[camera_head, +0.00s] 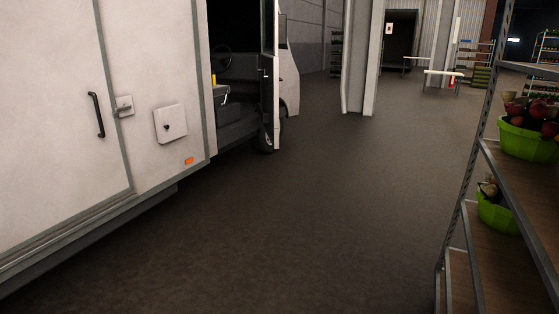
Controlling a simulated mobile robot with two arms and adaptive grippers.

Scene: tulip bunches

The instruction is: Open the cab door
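A white van stands along the left side. The cab door (276,95) stands open, seen nearly edge-on at the front of the cab opening. Neither of my grippers shows in the head view.
The van's closed side door (55,120) has a black handle (96,115). A metal shelf rack (475,160) with green flower pots (525,142) stands close on the right. The dark floor (320,200) between is clear. A pillar (362,60) stands ahead.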

